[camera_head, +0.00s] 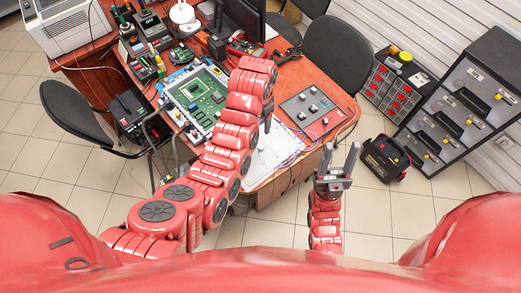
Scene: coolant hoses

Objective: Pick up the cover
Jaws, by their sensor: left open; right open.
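I cannot tell for sure which thing is the cover. A flat white piece (268,158) lies at the table's front edge, partly hidden by my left arm. A grey panel with several dark knobs (312,107) lies to its right. My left gripper (267,122) is above the table, pointing down, between the white piece and the panel; its fingers are small and partly hidden, and nothing shows held in it. My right gripper (338,158) is open and empty, fingers apart, in front of the table's right front corner.
A green circuit board in a white frame (196,98) lies on the red-brown table (285,72). Thin cables run by the table's right edge. Dark chairs (72,108) stand around it. A black and red case (385,158) and a grey rack (465,105) stand right. Tiled floor in front is clear.

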